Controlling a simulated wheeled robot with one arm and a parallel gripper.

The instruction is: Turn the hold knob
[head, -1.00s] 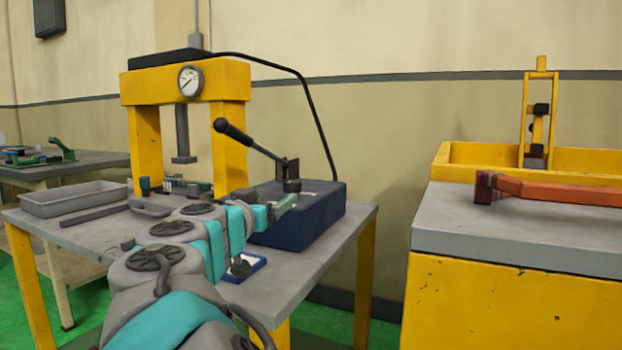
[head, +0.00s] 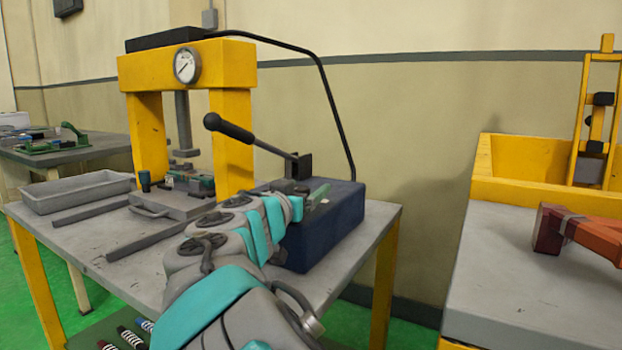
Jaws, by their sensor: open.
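A dark blue pump box (head: 325,228) stands on the right part of the grey table. A black-handled lever (head: 240,132) rises from it to the upper left, pivoting at a dark bracket (head: 298,165). I cannot clearly make out the hold knob; my arm covers the near left side of the box. My gripper (head: 318,194) is at the end of my grey and teal arm, over or against the top of the box, just below the lever bracket. It is open; its fingertips are small, and I cannot tell whether they touch anything.
A yellow press frame (head: 233,125) with a gauge (head: 187,65) stands behind. A grey tray (head: 75,195) and a flat bar (head: 90,213) lie on the left of the table (head: 140,268). A black hose arches over the box. A yellow-sided bench (head: 520,305) stands right, past a gap.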

